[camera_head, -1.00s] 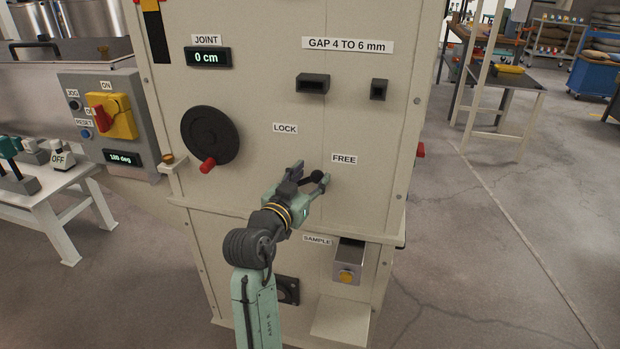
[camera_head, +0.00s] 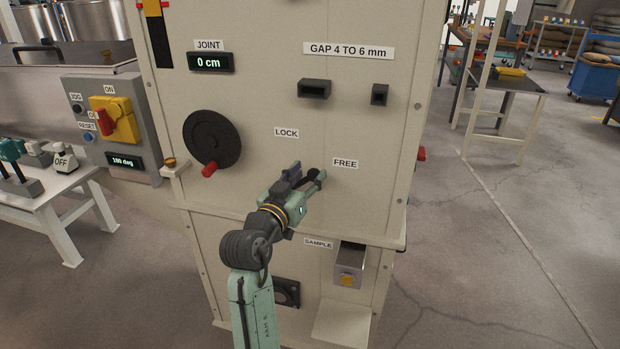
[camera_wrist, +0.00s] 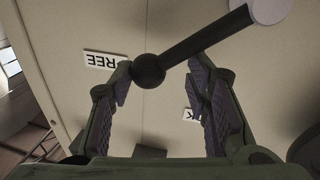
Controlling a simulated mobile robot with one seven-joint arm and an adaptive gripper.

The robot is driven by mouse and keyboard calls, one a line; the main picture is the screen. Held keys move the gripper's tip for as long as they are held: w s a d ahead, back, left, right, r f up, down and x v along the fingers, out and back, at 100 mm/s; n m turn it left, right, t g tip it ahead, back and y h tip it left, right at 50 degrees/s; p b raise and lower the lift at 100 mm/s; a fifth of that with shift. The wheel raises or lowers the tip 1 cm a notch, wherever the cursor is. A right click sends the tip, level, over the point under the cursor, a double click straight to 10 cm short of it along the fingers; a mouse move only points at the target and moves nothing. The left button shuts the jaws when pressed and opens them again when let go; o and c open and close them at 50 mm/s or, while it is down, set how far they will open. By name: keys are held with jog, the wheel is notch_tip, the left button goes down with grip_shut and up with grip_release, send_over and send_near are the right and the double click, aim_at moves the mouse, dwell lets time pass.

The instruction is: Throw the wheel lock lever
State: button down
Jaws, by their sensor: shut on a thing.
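The wheel lock lever is a dark bar (camera_wrist: 208,40) with a round black knob (camera_wrist: 147,70) at its end and a pale round hub (camera_wrist: 270,10) at the other end. The knob sits below and left of the FREE label (camera_head: 345,163) on the beige panel; the LOCK label (camera_head: 286,132) is up and to the left. My gripper (camera_head: 313,180) is at the knob, with a finger on either side. The fingers partly hide the lever in the head view.
A black handwheel (camera_head: 212,139) with a red knob is on the panel to the left. Two dark sockets (camera_head: 314,88) (camera_head: 380,94) are above. A sample box (camera_head: 349,266) and a ledge project below. Open floor lies to the right.

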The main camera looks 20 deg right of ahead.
jog(key=n, duration=0.1)
jog(key=w+a+n+p, duration=0.1)
jog(key=n, duration=0.1)
jog(key=a+r+n, duration=0.1)
jog(key=shift+w+n+t, duration=0.3)
jog(key=n, duration=0.1)
jog(key=w+a+n+p, duration=0.1)
jog(key=shift+a+r+n+t, duration=0.2)
jog(key=shift+r+n+t, duration=0.1)
jog(key=shift+n, duration=0.1)
jog(key=shift+w+a+n+t+p, duration=0.2)
jog(key=shift+w+a+n+p, duration=0.2)
jog(key=shift+n, duration=0.5)
jog(key=shift+w+a+n+t+p, duration=0.25)
jog(key=shift+a+n, duration=0.25)
jog(key=shift+n, duration=0.4)
jog(key=c, duration=1.1)
grip_release()
jog(key=shift+o, duration=1.4)
jog(key=shift+w+a, duration=0.1)
jog(key=shift+a, duration=0.05)
jog(key=shift+a+r, duration=0.1)
jog(key=shift+r, duration=0.05)
